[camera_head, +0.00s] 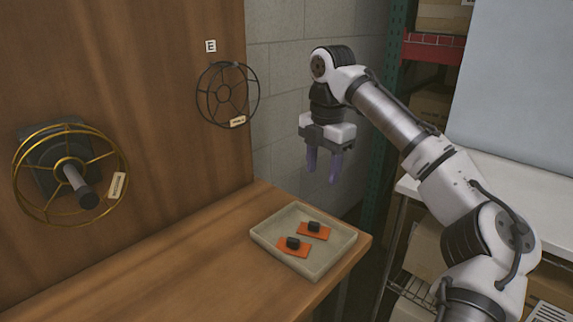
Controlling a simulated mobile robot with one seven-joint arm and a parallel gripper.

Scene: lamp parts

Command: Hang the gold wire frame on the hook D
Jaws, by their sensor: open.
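The gold wire frame (62,164), a round spoked ring with a pale tag on its right side, is around a grey peg with a dark end (88,200) on the wooden panel at left. The peg runs through the frame's hub. A dark mount sits behind the frame. I see no letter D, so I cannot tell whether this peg is hook D. My gripper (322,172) points down with its purple fingers apart and empty. It is right of the panel, well away from the gold frame.
A black wire frame (227,95) hangs on the panel under a label E (211,46). A pale tray (264,240) with two orange pieces bearing black blocks stands on the wooden table (150,285). The table's left part is clear. Shelving stands behind my arm.

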